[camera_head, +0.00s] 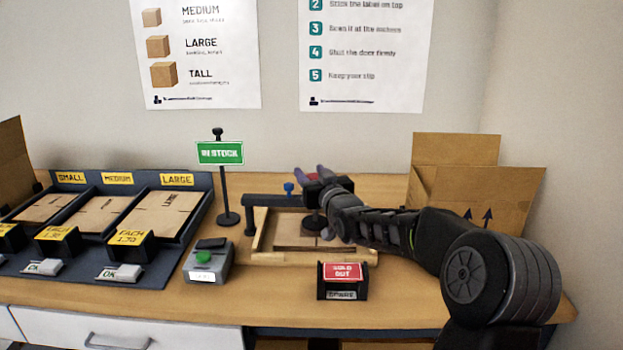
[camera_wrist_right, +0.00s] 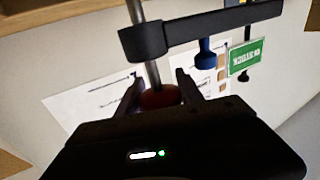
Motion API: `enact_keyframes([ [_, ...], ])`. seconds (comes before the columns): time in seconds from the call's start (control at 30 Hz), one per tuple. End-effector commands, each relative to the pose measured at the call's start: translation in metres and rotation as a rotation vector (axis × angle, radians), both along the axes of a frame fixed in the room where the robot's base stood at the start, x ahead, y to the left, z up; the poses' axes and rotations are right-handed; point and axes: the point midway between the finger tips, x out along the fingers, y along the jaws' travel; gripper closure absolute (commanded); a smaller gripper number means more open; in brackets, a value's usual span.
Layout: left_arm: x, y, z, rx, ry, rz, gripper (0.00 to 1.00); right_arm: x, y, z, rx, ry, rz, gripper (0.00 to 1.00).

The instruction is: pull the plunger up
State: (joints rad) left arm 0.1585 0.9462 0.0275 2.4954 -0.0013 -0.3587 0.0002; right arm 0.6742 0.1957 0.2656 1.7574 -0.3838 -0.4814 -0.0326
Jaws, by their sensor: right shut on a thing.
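The plunger is a metal rod (camera_wrist_right: 148,40) with a red knob (camera_wrist_right: 160,97) at its end, seen in the right wrist view. The rod passes through the end of a dark press arm (camera_wrist_right: 188,32), which also shows in the head view (camera_head: 272,200). My right gripper (camera_wrist_right: 157,86) is shut on the red knob, with one finger on each side of it. In the head view my right gripper (camera_head: 311,174) is above the press, and its wrist hides most of the plunger. A flat brown carton piece (camera_head: 292,234) lies in the wooden frame (camera_head: 300,258) below. My left gripper is not in view.
A blue knob (camera_head: 289,188) sits on the press arm. A green-buttoned box (camera_head: 207,262), a green sign on a stand (camera_head: 220,153) and a carton rack (camera_head: 127,267) are to the left. A sold-out holder (camera_head: 342,289) is in front. An open carton (camera_head: 470,200) stands behind my right arm.

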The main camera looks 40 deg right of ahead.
Motion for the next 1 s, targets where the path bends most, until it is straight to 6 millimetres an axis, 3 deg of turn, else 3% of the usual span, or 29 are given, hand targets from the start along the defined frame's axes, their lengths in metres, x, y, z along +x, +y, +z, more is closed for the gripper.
enact_keyframes([
  [0.1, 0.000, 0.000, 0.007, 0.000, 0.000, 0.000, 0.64, 0.000, 0.000, 0.032, -0.005, -0.010, -0.001, 1.00],
  [0.2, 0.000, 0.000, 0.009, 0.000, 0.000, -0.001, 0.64, 0.000, 0.000, 0.044, -0.003, -0.008, -0.001, 1.00],
  [0.5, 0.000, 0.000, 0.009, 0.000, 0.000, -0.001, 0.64, 0.000, -0.001, 0.047, -0.004, -0.012, -0.002, 1.00],
  [0.53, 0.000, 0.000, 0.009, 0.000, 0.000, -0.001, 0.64, 0.000, -0.001, 0.048, -0.005, -0.013, -0.002, 0.54],
  [0.63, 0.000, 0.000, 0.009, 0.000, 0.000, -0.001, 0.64, 0.000, -0.001, 0.047, -0.004, -0.011, -0.002, 0.47],
  [1.0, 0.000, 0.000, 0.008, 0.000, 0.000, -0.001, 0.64, -0.007, 0.001, 0.045, -0.004, -0.007, -0.002, 0.47],
])
